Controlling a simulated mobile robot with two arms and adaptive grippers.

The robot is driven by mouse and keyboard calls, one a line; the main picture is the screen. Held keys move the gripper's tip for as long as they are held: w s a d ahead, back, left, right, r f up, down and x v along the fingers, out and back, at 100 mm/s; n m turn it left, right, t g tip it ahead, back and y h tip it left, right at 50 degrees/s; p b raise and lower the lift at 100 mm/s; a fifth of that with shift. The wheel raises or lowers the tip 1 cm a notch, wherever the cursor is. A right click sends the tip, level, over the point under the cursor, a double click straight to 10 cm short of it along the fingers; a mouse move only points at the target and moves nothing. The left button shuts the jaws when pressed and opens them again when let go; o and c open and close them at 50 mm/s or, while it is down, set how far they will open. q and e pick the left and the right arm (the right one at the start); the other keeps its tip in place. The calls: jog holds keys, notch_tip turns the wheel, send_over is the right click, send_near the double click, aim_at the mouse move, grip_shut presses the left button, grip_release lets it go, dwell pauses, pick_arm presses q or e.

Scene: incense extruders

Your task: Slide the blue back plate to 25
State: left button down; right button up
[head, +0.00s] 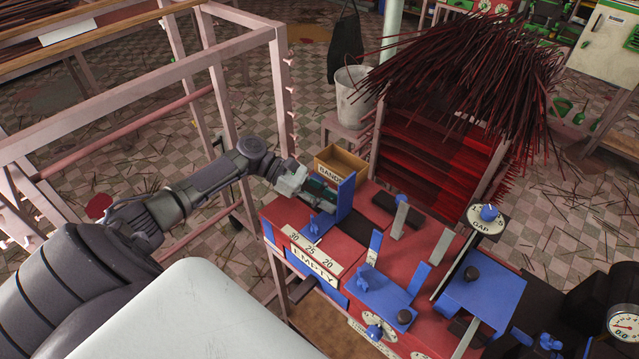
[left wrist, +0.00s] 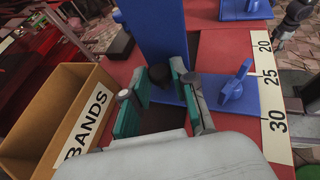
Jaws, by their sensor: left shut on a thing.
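The blue back plate (head: 346,196) stands upright on the red bench top, with a flat blue foot and a small blue wing-shaped clamp (head: 321,224). It also shows in the left wrist view (left wrist: 157,32), its foot lying beside the 25 to 30 stretch of the white scale (left wrist: 272,88). The scale reads 30, 25, 20 in the head view (head: 312,250). The exact pointer reading is unclear. My left gripper (head: 314,188) is behind the plate, its green-padded fingers (left wrist: 160,82) closed around the dark knob (left wrist: 161,74) on it. My right gripper is out of view.
An open BANDS box (head: 341,163) stands close beside my left gripper. A white EMPTY label (head: 313,267) is on the bench front. More blue plates and black knobs (head: 403,317) stand to the right. A pink frame (head: 283,95) rises behind my left arm.

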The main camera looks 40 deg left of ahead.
pick_arm(q)
jog(key=c, duration=1)
grip_release()
jog(key=shift+o, duration=0.2)
jog(key=v, duration=1.2)
jog(key=shift+f, duration=0.1)
